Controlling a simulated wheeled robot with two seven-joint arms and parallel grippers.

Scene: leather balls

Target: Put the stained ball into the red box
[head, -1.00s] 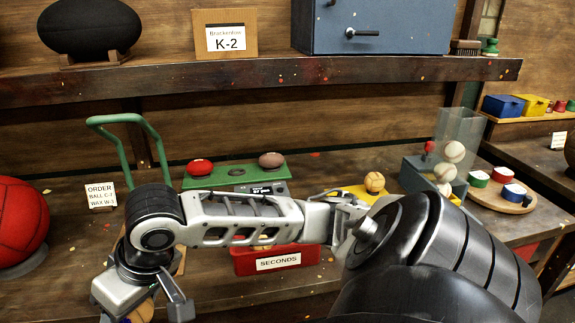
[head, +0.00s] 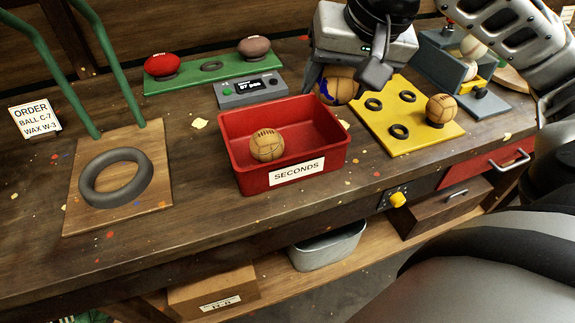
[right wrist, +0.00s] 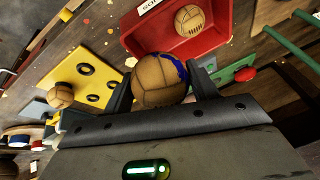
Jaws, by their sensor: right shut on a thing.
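The stained ball (head: 340,91) is tan leather with a dark blue stain. My right gripper (head: 346,80) is shut on it, above the bench near the red box's back right corner and the yellow rack. In the right wrist view the stained ball (right wrist: 158,82) sits between both fingers, its blue stain facing the red box (right wrist: 150,37). The red box (head: 254,183), labelled SECONDS, is open-topped and holds a plain tan ball (head: 267,145). Another tan ball (head: 440,108) sits on the yellow rack (head: 402,142). My left gripper is not in view.
A green rack (head: 190,79) with a red and a brown oval ball stands behind a grey scale (head: 250,91). At left, a dark ring (head: 88,183) lies on a wooden board with tall green bars. A grey device (head: 450,62) stands back right. Bare bench lies left of the box.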

